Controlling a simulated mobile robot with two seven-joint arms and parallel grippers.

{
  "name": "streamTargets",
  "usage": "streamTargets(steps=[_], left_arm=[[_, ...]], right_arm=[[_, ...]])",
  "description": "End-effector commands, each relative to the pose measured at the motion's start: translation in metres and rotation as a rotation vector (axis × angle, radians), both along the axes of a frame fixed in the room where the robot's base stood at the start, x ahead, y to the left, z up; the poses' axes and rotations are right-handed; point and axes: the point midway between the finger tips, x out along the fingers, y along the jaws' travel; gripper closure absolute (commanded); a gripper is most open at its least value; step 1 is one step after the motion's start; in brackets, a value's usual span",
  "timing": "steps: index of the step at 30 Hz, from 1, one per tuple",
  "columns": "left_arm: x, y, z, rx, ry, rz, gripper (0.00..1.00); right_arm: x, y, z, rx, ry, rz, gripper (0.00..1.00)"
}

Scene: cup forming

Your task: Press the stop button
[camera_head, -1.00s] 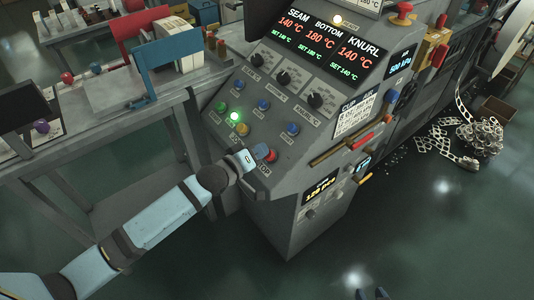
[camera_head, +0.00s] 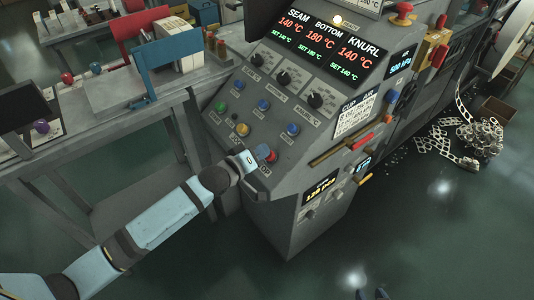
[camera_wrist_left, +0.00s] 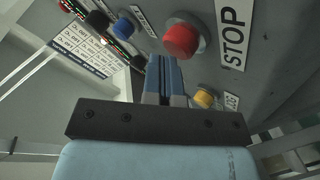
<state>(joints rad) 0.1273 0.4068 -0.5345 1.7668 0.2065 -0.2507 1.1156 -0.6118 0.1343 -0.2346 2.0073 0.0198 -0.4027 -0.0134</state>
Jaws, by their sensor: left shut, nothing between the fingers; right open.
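The red stop button (camera_head: 271,157) is on the lower right of the machine's sloped grey panel, beside a partly hidden label. In the left wrist view the red button (camera_wrist_left: 182,40) stands next to a white STOP label (camera_wrist_left: 233,32). My left gripper (camera_head: 264,152) is shut and empty, with its blue fingertips at the button's left edge. In the left wrist view the shut fingertips (camera_wrist_left: 164,60) are just below and left of the button; I cannot tell if they touch it. Two dark tips of my right gripper (camera_head: 372,294) show at the bottom edge, apart and empty.
A yellow button (camera_head: 243,129), a blue button (camera_head: 293,129) and a green button (camera_head: 221,107) sit near the stop button. Dials (camera_head: 284,78) and a temperature display (camera_head: 325,45) are above. A grey table (camera_head: 110,135) stands left.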

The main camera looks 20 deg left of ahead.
Motion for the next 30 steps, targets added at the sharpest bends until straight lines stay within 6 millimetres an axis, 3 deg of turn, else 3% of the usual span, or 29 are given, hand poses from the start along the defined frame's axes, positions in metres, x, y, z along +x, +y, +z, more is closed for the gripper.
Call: streamTargets(steps=[10,23,30], left_arm=[[-0.008,0.005,0.015,0.001,0.0,-0.001,1.0],[-0.009,0.007,0.016,0.0,0.0,0.0,1.0],[-0.017,0.013,0.034,-0.001,0.002,0.0,1.0]], right_arm=[[0.0,0.0,0.02,0.0,0.0,0.0,0.57],[0.0,0.0,0.022,0.0,0.0,0.0,0.57],[0.0,0.0,0.044,0.0,0.001,0.0,0.57]])
